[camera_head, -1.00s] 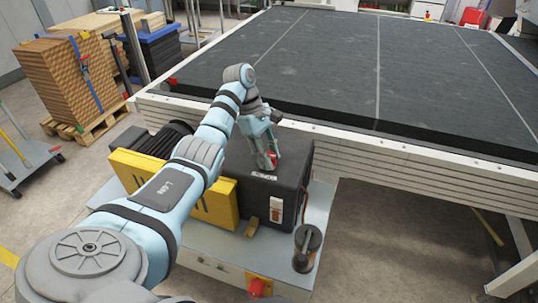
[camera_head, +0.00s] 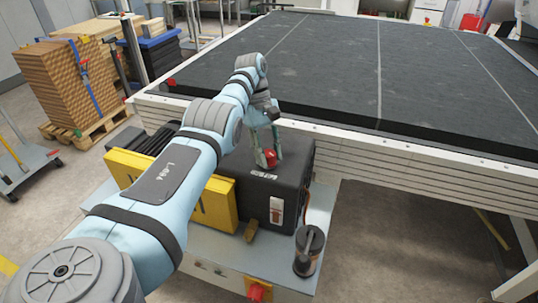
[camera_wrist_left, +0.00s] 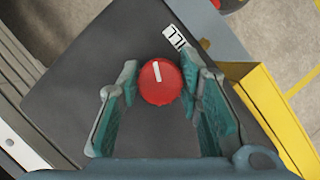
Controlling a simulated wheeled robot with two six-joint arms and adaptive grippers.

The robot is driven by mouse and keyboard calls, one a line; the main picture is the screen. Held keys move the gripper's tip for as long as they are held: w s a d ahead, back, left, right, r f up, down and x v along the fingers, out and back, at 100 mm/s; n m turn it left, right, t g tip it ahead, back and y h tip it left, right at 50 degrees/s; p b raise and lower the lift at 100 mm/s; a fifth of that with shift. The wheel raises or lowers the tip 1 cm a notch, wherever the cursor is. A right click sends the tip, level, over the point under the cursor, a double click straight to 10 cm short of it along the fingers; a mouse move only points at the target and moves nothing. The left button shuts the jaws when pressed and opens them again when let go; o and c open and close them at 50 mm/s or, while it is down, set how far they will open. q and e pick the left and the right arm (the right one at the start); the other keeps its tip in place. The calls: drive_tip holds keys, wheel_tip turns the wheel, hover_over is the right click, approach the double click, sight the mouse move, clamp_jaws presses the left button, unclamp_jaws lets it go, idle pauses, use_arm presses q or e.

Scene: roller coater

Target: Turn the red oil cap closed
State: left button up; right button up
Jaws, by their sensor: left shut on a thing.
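The red oil cap (camera_head: 268,155) sits on top of the black pump housing (camera_head: 292,180). In the left wrist view the red cap (camera_wrist_left: 160,84) is round with a white mark that points almost straight up, leaning slightly left. My left gripper (camera_head: 266,158) reaches down onto the cap from above. In the left wrist view my left gripper (camera_wrist_left: 158,88) has one finger on each side of the cap and is shut on it. A white label (camera_wrist_left: 176,40) lies beside the cap. My right gripper is not in view.
A yellow guard (camera_head: 215,205) stands beside the housing. A dark cylindrical part (camera_head: 309,250) and a red knob (camera_head: 258,291) are at the front of the grey base. The large dark conveyor table (camera_head: 330,70) lies behind. Stacked boards (camera_head: 70,80) stand at the back left.

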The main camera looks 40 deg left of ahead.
use_arm(q)
drive_tip(key=o, duration=1.1)
drive_tip(key=shift+a, duration=0.1)
drive_tip(key=shift+o, duration=0.2)
